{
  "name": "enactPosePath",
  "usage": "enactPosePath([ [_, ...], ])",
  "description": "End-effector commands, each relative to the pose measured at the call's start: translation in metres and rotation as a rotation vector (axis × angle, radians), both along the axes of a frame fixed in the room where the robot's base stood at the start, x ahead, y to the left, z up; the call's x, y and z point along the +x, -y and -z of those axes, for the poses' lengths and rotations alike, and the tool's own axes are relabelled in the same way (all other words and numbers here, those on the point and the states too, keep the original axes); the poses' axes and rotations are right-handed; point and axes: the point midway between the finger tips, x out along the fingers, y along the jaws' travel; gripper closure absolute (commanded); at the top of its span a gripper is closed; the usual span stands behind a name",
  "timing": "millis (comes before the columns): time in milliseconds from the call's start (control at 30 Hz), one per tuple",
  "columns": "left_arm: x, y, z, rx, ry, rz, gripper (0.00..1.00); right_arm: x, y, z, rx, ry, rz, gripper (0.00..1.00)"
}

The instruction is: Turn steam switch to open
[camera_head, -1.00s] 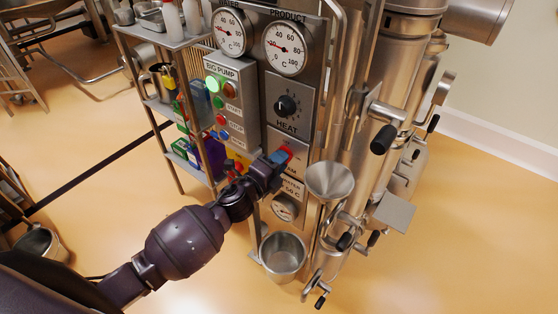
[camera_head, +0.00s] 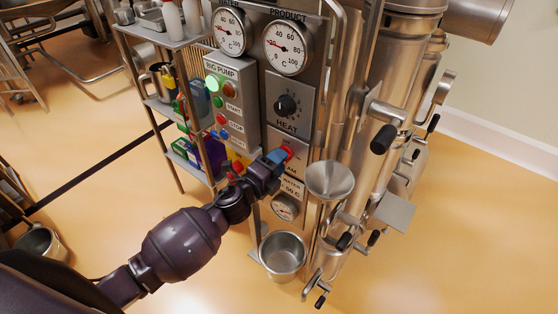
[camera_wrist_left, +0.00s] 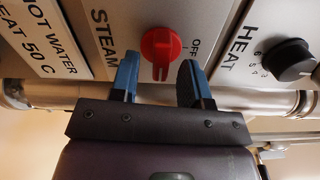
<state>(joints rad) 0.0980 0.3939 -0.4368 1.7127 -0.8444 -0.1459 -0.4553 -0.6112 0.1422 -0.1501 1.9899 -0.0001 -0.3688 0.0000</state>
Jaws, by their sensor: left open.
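The red steam switch (camera_wrist_left: 160,50) sits on a metal plate marked STEAM and OFF in the left wrist view. Its raised grip points along the picture's vertical. In the head view the switch (camera_head: 287,152) shows as a small red spot just past my fingertips. My left gripper (camera_wrist_left: 160,78) is open, with its blue and black fingers on either side of the switch's lower end. I cannot tell whether either finger touches it. In the head view my left gripper (camera_head: 275,158) partly hides the steam plate. My right gripper is not in view.
A black heat knob (camera_head: 286,106) is above the steam switch. The big pump panel (camera_head: 224,95) with lit buttons is to its left. A metal funnel (camera_head: 330,180) and a steel pot (camera_head: 283,256) are close below and right. A pipe (camera_wrist_left: 60,96) runs under the plates.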

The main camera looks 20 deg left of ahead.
Motion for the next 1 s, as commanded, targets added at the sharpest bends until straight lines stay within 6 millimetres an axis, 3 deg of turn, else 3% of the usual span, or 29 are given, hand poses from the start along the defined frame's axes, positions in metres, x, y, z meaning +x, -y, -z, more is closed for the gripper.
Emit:
enactPosePath([
  [500,-0.079,-0.029,0.001,0.001,-0.002,-0.001,0.57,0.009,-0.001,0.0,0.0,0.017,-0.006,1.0],
  [700,-0.092,-0.034,0.001,0.002,-0.001,-0.001,0.57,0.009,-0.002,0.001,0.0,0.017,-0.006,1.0],
  [1000,-0.094,-0.035,0.0,0.002,0.0,0.0,0.57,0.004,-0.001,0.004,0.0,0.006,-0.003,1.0],
])
